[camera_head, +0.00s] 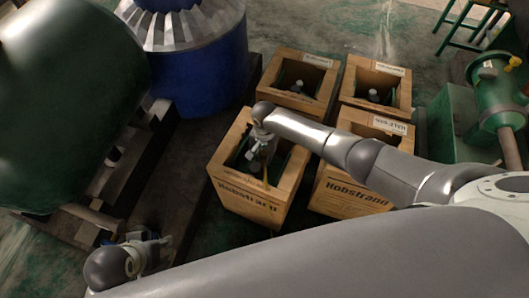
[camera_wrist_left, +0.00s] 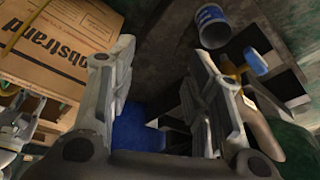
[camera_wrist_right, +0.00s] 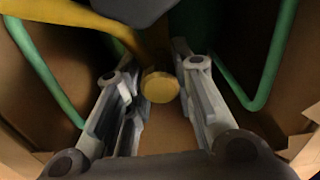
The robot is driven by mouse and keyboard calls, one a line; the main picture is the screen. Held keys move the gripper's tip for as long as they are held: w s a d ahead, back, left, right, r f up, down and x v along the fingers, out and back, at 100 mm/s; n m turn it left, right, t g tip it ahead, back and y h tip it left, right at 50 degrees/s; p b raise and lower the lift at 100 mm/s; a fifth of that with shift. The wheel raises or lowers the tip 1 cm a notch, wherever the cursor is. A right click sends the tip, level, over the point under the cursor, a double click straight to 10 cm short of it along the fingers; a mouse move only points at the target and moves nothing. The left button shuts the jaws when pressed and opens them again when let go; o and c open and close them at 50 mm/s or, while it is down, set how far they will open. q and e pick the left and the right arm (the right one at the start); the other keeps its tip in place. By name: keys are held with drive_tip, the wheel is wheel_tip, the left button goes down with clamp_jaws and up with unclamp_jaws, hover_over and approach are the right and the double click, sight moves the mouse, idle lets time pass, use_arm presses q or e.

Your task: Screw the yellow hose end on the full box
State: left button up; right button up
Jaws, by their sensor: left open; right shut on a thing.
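In the head view my right gripper (camera_head: 262,152) reaches down into the front-left wooden box (camera_head: 245,202). In the right wrist view its fingers (camera_wrist_right: 160,100) are closed around the yellow hose end (camera_wrist_right: 160,86), whose round cap shows between them. The yellow hose (camera_wrist_right: 70,12) runs up and left from there. Green bars line both sides of the box interior. Whether the hose end touches a fitting is hidden. My left gripper (camera_head: 150,254) is open and empty at the lower left, away from the boxes; its spread fingers (camera_wrist_left: 165,90) show in its wrist view.
Two wooden boxes with valves inside stand behind (camera_head: 297,82) (camera_head: 375,92), and another box (camera_head: 345,190) stands at right, partly under my right arm. A blue drum (camera_head: 205,65) and a large green tank (camera_head: 65,100) stand left. Which box is full cannot be read.

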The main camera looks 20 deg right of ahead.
drive_tip(key=shift+m+p, duration=0.5)
drive_tip(key=shift+m, duration=0.2)
use_arm(q)
drive_tip(key=x, duration=0.4)
drive_tip(key=shift+s+d+f, duration=0.15)
drive_tip(key=shift+s+f, duration=0.05)
drive_tip(key=shift+f, duration=0.05)
drive_tip(key=shift+w+r, duration=0.1)
use_arm(e)
drive_tip(key=shift+m+p, duration=0.7)
drive_tip(key=shift+m, duration=0.4)
drive_tip(key=shift+a+m, duration=0.1)
drive_tip(key=shift+m, duration=0.3)
use_arm(q)
wheel_tip(320, 180, down, 8)
drive_tip(key=shift+s+r+g+p, duration=0.15)
drive_tip(key=shift+s+g+p, duration=0.2)
drive_tip(key=shift+s, duration=0.1)
use_arm(e)
drive_tip(key=shift+s+f+m, duration=0.1)
drive_tip(key=shift+m, duration=0.3)
